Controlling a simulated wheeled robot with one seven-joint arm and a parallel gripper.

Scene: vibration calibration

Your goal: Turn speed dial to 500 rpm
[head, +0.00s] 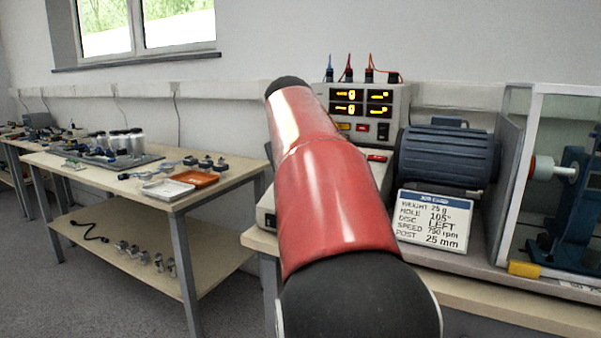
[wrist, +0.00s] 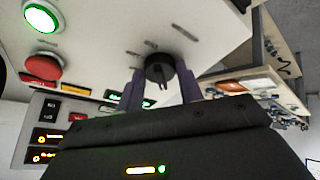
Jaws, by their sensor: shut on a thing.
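The speed dial appears to be the round black knob (wrist: 159,68) with a pointer line, on a pale control panel (wrist: 205,32) in the wrist view. Small labels around it are too blurred to read. My gripper (wrist: 161,86) has one purple-grey finger on each side of the knob and is shut on it. In the head view my red and black arm hides the gripper, the knob and most of the control box. A display unit (head: 401,104) with glowing yellow readouts stands behind; its digits are not clearly legible.
The panel also carries a green lit button (wrist: 41,18) and a red mushroom button (wrist: 43,68). Right of my arm are a blue motor (head: 445,158), a white card (head: 432,220) with printed settings, and a clear-sided guard (head: 515,180). A side table (head: 110,180) with parts stands left.

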